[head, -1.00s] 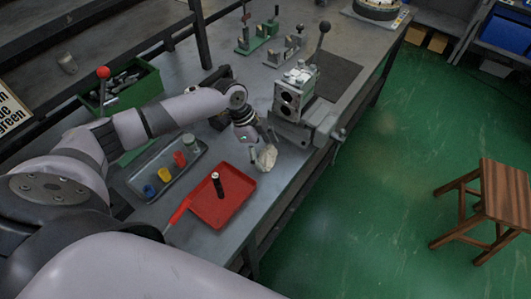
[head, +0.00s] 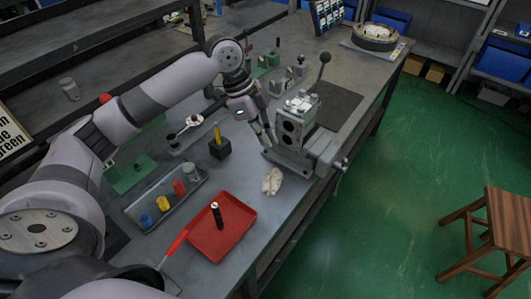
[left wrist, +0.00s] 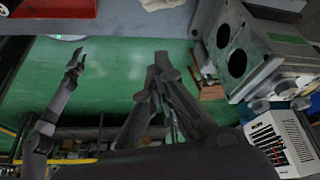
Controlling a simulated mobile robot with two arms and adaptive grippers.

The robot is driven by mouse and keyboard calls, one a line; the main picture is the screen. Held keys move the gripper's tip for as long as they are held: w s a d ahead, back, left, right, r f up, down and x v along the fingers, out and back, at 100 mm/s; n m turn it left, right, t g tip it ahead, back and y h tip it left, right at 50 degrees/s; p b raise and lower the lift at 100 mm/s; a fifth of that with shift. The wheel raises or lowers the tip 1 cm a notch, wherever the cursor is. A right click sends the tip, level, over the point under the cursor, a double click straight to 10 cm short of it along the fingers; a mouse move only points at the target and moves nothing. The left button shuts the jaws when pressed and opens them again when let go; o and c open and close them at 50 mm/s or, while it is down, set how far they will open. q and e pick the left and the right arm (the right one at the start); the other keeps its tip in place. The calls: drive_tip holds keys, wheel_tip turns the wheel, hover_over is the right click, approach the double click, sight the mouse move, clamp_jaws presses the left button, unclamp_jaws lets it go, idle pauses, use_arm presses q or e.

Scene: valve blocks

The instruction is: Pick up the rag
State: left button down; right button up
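The rag (head: 272,181) is a small crumpled off-white cloth lying on the grey bench, in front of the valve block. It also seems to show at the top edge of the left wrist view (left wrist: 160,4). My left gripper (head: 267,140) is above and behind the rag in the head view, apart from it and close to the valve block. In the left wrist view its fingertips (left wrist: 163,60) are close together with nothing visible between them. My right gripper (left wrist: 75,66) shows small at the left of the left wrist view, far from the rag; its finger gap is unclear.
The grey valve block (head: 298,120) with a lever stands just behind the rag. A red tray (head: 240,202) holding a dark cylinder is in front. A grey tray (head: 135,211) with coloured pieces lies left. A black block (head: 219,151) stands near. A wooden stool (head: 505,212) is on the green floor.

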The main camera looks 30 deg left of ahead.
use_arm(q)
drive_tip(key=shift+r, duration=1.1)
drive_tip(key=shift+c, duration=2.4)
unclamp_jaws()
